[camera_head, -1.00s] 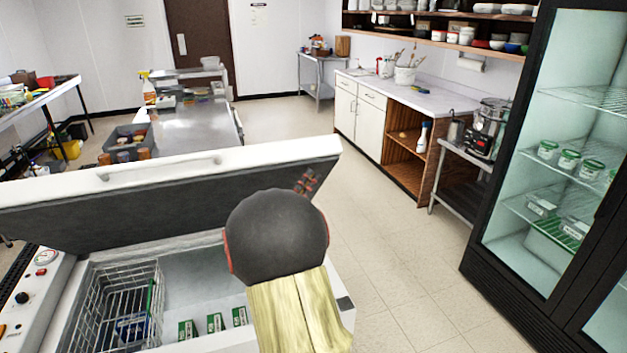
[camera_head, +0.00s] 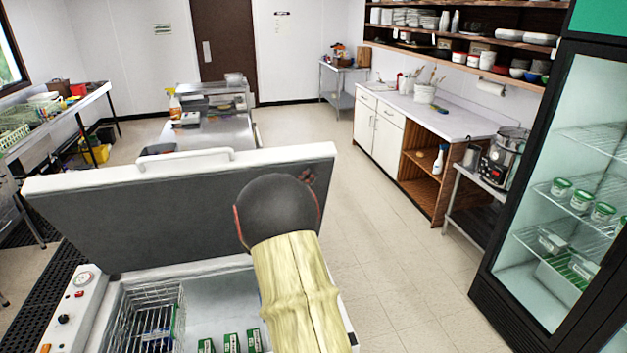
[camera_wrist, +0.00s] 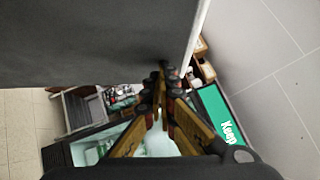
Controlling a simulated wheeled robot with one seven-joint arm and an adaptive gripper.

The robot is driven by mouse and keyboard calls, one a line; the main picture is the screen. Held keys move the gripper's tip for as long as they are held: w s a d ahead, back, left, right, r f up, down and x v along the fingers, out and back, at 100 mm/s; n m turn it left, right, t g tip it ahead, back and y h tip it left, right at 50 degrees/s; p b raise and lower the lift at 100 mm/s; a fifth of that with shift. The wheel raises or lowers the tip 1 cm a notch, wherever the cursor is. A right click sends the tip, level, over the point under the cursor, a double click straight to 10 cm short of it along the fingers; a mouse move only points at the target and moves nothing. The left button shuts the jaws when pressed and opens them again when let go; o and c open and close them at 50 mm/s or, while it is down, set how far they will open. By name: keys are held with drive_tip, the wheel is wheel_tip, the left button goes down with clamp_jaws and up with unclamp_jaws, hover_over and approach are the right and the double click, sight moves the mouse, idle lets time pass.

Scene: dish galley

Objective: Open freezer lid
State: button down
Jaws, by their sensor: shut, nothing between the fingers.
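The freezer lid (camera_head: 130,222) is raised and tilted steeply up, with its dark inner side facing me. Its white handle (camera_head: 180,158) shows over the top edge. The chest freezer (camera_head: 215,285) below stands open. My arm reaches over the freezer's right part, and in the head view my gripper is mostly hidden behind my dark wrist joint, near the lid's right end. In the wrist view my gripper (camera_wrist: 162,78) is shut and empty, its fingertips close to the dark lid underside (camera_wrist: 80,45). I cannot tell whether they touch it.
Inside the freezer are a wire basket (camera_head: 150,318) and several green-and-white boxes (camera_head: 232,342). The control panel (camera_head: 75,310) is on the left. A black glass-door fridge (camera_head: 490,262) stands at the right. Open floor (camera_head: 390,270) lies between them.

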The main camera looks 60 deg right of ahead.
drive_tip(key=shift+n+t+y, duration=0.3)
drive_tip(key=shift+n+y, duration=0.4)
drive_tip(key=shift+n, duration=0.2)
drive_tip(key=w+d+r+p, duration=0.1)
drive_tip(key=w+d+p, duration=0.1)
drive_tip(key=w+d+r+p, duration=0.2)
drive_tip(key=p, duration=0.1)
drive_tip(key=w+d+r+p, duration=0.1)
drive_tip(key=d+p, duration=0.1)
drive_tip(key=d, duration=0.1)
drive_tip(key=shift+w+r, duration=0.4)
drive_tip(key=shift+w+d+r+p, duration=0.15)
drive_tip(key=shift+w+d+p, duration=0.55)
drive_tip(key=shift+p, duration=0.2)
drive_tip(key=shift+a, duration=0.1)
